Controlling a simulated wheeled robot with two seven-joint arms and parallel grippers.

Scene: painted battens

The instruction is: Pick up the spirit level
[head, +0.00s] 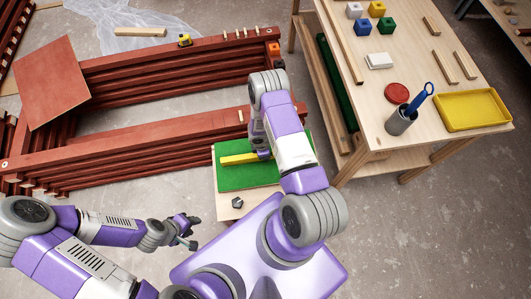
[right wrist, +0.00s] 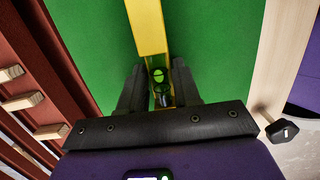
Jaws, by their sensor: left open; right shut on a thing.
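The spirit level (head: 238,159) is a long yellow bar over the green mat (head: 232,180) in the head view. In the right wrist view the spirit level (right wrist: 148,32) runs away from me, its green vial near the fingers. My right gripper (right wrist: 160,88) is shut on the level, one dark finger on each side. In the head view my right forearm covers part of the level and most of that gripper. I cannot tell whether the level touches the mat. My left gripper (head: 190,232) is open and empty, low over the floor.
Stacked red battens (head: 150,150) stand behind and left. A wooden table (head: 400,60) at the right holds a yellow tray (head: 472,110), a grey cup (head: 400,121) and several blocks.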

